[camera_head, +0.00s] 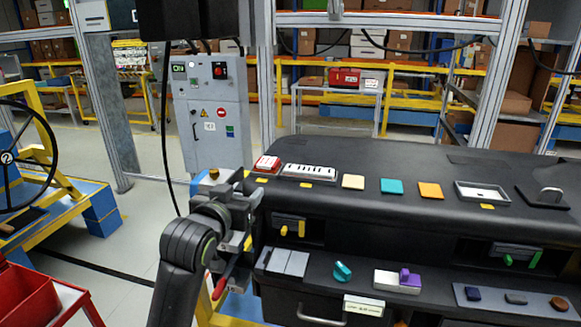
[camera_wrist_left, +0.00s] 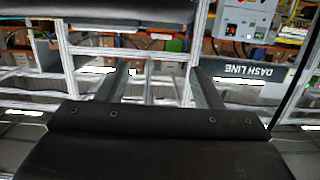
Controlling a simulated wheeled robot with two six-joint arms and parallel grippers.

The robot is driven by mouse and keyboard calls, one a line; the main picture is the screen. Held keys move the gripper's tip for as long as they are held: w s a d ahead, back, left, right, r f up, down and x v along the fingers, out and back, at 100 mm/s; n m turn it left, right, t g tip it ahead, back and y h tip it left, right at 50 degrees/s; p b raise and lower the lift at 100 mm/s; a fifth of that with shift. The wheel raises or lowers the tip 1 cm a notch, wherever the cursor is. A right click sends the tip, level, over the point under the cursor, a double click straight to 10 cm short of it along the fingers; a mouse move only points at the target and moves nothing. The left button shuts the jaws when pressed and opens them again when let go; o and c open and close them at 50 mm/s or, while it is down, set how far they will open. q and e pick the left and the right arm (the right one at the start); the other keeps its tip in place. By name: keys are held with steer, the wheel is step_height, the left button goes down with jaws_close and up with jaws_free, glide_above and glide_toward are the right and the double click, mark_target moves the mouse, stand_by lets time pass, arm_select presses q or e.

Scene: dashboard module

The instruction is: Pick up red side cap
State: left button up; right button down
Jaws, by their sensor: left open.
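A small narrow red piece (camera_head: 219,288) shows low beside my left wrist, at the left end of the black dashboard (camera_head: 420,170). I cannot tell for sure that it is the red side cap, as my arm partly covers that area. My left gripper (camera_head: 240,243) is at the dashboard's left end, close to the red piece. It is open, and I see nothing held. In the left wrist view my gripper (camera_wrist_left: 162,85) points at frames and shelves, with no red cap visible there. My right gripper is not in view.
On the dashboard top are a red and white block (camera_head: 266,163), a vent strip (camera_head: 309,172), and coloured tiles. The lower ledge holds a teal knob (camera_head: 342,271) and a purple and white part (camera_head: 398,281). A red bin (camera_head: 30,297) stands at lower left.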

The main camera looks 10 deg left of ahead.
arm_select(q)
steer(key=p, duration=0.3)
glide_toward(265, 164)
steer(key=w, duration=0.2)
steer(key=w+f, duration=0.1)
steer(key=w, duration=0.1)
steer(key=shift+d+f, duration=0.15)
steer(key=shift+w+p, duration=1.1)
steer(key=shift+w, duration=1)
steer(key=shift+w+d+f, duration=0.1)
steer(key=shift+w, duration=0.45)
steer(key=shift+c, duration=0.4)
steer(key=c, duration=0.5)
steer(key=shift+c, duration=0.2)
